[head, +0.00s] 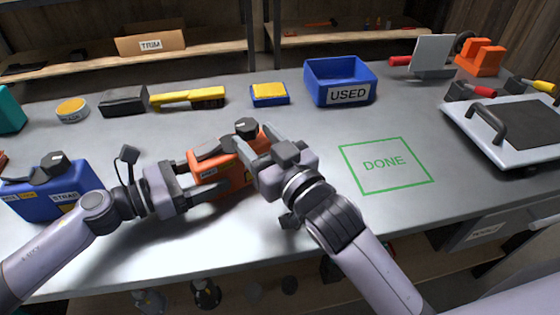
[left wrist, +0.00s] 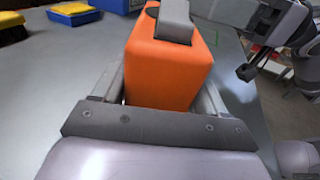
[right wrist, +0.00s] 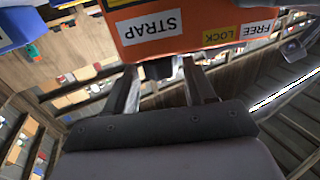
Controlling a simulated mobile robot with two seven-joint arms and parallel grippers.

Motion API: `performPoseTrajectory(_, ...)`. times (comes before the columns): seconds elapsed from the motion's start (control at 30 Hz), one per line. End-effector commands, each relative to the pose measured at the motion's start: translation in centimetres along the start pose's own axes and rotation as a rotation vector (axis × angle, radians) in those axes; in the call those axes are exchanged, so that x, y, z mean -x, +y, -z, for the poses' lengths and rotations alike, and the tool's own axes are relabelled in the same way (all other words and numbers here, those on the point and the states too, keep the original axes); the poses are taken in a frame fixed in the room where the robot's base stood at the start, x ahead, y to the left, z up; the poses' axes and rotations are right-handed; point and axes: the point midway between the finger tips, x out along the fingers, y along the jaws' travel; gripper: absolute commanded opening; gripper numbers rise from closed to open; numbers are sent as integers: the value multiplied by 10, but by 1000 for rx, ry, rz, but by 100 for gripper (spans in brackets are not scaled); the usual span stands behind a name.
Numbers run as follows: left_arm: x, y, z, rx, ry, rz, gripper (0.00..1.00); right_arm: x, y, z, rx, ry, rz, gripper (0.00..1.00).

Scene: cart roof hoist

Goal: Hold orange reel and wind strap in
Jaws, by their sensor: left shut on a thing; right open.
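The orange reel (head: 208,178) sits in the middle of the bench front, with a dark knob (head: 246,126) on top. My left gripper (head: 212,174) is shut on its body from the left; the left wrist view shows the orange body (left wrist: 168,72) between the fingers. My right gripper (head: 252,153) is open at the reel's right side and hides part of it. The right wrist view shows the reel's face (right wrist: 190,30) with STRAP, LOCK and FREE labels. A small dark part (right wrist: 158,68) lies between the right fingertips. I cannot make out the strap.
A blue strap reel (head: 32,196) stands at the left. A blue USED bin (head: 340,76), a yellow-blue sponge (head: 269,94) and a yellow brush (head: 188,97) are behind. The green DONE square (head: 385,164) is empty. A grey panel with a handle (head: 512,130) lies right.

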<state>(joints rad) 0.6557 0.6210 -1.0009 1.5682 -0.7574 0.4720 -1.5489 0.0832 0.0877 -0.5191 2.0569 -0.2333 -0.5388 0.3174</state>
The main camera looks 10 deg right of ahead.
Motion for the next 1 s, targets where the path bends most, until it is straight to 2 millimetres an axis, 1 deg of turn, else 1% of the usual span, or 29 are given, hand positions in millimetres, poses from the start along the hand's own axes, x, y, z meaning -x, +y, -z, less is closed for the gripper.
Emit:
performPoseTrajectory(0.03,0,0,1,-1,2,0,44,10,0,-1,0,-2,0,54)
performPoseTrajectory(0.2,0,0,1,-1,2,-1,44,40,0,-1,0,-2,0,54)
performPoseTrajectory(0.4,0,0,1,-1,2,-1,44,65,0,0,0,-1,1,54)
performPoseTrajectory(0.6,0,0,1,-1,2,-1,44,76,-1,0,0,2,1,54)
performPoseTrajectory(1.0,1,0,1,-1,2,-1,44,76,-1,1,1,4,7,54)
